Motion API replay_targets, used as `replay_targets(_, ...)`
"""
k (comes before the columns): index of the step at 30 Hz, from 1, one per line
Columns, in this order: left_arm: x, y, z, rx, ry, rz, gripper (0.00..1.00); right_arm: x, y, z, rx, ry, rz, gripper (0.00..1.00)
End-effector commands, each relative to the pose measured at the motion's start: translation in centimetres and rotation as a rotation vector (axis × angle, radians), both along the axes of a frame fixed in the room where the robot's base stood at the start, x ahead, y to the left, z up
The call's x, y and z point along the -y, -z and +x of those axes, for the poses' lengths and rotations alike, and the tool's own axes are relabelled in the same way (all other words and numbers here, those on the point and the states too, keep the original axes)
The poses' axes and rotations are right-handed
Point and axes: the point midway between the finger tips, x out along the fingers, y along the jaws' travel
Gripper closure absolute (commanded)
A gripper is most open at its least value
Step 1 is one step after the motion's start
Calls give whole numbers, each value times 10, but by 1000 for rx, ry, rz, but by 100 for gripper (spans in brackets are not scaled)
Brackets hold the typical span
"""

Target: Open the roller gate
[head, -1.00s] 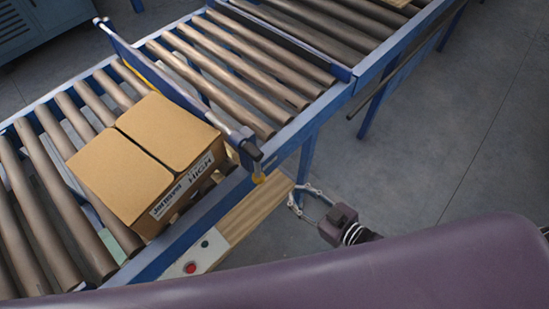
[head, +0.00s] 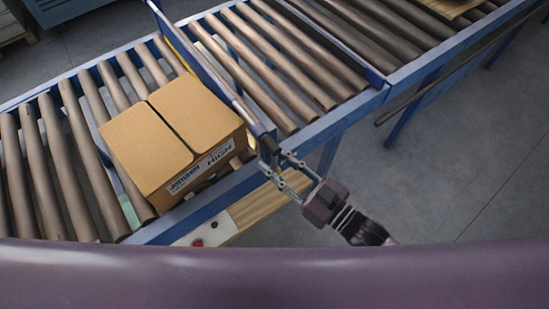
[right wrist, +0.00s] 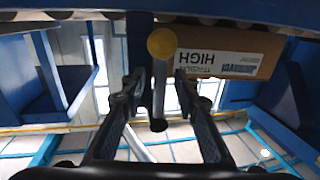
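The roller gate (head: 212,78) is a blue bar standing across the roller conveyor, with a grey rod at its near end. My right gripper (head: 274,162) is at this near end, beside the conveyor's front rail. In the right wrist view, a grey handle rod (right wrist: 160,90) with a round yellow end hangs between the two dark fingers (right wrist: 160,95). The fingers are apart, with a gap visible on each side of the rod. My left gripper is not in view.
A cardboard box (head: 172,137) sits on the rollers left of the gate, close to it; it also shows in the right wrist view (right wrist: 225,62). A control panel with a red button (head: 198,243) is below the front rail. Rollers right of the gate are clear nearby.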

Motion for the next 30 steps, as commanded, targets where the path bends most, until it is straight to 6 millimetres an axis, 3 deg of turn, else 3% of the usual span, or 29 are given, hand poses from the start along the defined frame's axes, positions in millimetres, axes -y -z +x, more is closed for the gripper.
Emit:
replay_targets(11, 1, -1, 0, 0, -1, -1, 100, -5, 1, 4, -1, 0, -1, 72)
replay_targets(19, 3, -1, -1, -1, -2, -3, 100, -5, 1, 4, -1, 0, -2, 100)
replay_targets(30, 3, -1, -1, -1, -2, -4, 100, -5, 1, 4, 0, 0, -3, 100)
